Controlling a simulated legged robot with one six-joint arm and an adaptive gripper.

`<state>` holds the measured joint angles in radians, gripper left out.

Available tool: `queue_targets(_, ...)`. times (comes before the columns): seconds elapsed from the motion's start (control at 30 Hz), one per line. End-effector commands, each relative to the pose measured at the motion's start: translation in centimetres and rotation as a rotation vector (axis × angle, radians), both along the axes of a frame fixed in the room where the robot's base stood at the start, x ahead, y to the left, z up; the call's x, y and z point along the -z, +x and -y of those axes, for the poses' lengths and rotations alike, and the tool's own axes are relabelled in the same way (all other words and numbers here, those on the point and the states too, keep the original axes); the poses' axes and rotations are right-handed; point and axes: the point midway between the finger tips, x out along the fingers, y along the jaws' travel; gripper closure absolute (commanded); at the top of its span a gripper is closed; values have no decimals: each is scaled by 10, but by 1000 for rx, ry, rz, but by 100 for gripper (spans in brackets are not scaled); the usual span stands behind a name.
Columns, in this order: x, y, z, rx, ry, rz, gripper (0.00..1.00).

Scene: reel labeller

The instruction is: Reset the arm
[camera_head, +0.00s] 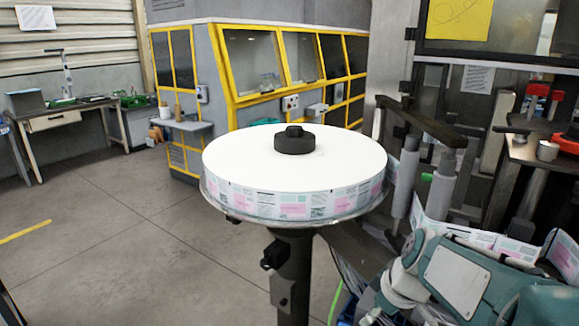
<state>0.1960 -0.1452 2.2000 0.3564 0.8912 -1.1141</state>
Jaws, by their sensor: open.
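My gripper is not in view, and I cannot make out my arm for certain. A large reel of labels (295,205) lies flat on a round plate on a dark post (293,270) in the middle. Its top is white and its side shows pink and green printed labels. A black hub (294,141) sits at the centre of the reel. A teal and grey machine unit (462,275) fills the lower right, partly cut off by the frame edge.
Grey rollers (405,180) stand just right of the reel, with label web below them. A yellow-framed cabin (285,70) stands behind. A workbench (65,115) is at the far left. A cluttered metal bench (540,150) is at right.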

Motion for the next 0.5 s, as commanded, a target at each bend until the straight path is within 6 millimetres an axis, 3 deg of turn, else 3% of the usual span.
queue_targets(0.2, -29, -54, -16, 251, -15, 25, 43)
queue_targets(0.5, -44, -118, -21, 602, 24, 102, 43)
